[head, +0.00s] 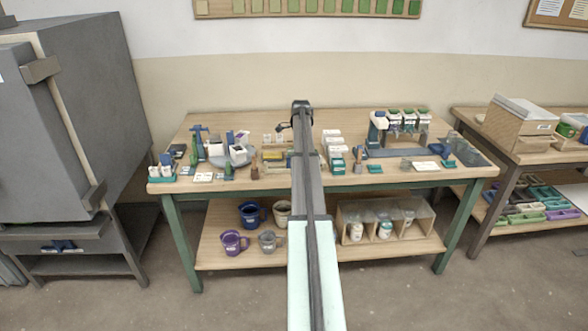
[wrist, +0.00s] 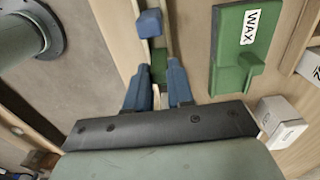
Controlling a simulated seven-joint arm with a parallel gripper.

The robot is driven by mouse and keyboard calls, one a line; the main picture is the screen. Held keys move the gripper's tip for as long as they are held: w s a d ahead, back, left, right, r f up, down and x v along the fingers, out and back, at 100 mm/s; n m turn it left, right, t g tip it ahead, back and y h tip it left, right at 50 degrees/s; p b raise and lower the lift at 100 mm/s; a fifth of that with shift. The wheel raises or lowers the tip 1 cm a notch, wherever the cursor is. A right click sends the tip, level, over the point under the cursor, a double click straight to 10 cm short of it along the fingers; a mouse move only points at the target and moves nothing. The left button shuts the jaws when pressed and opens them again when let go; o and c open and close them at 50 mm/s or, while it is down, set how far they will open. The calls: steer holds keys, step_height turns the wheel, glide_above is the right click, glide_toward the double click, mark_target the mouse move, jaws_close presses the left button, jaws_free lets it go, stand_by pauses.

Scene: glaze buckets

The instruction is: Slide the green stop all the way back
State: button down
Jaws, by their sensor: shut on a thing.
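In the wrist view, my gripper (wrist: 161,72) reaches in with its two blue fingers close together. The green stop (wrist: 158,62) shows as a small green piece between the fingertips, and the fingers are shut on it. Narrow pale rails run past the fingers toward a blue block (wrist: 149,23), which is a little beyond the stop. The lower part of the stop is hidden by the fingers. In the head view, my arm covers the middle of the bench and I cannot make out the stop there.
A green holder labelled WAX (wrist: 240,45) lies close to the right of the fingers. White boxes (wrist: 280,120) stand at lower right, and a grey round piece (wrist: 22,32) is at upper left. The wooden bench (head: 245,118) is crowded with small tools on both sides of my arm.

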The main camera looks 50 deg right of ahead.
steer(key=c, duration=1.1)
jaws_free()
steer(key=shift+r, duration=3.55)
steer(key=shift+a, duration=0.1)
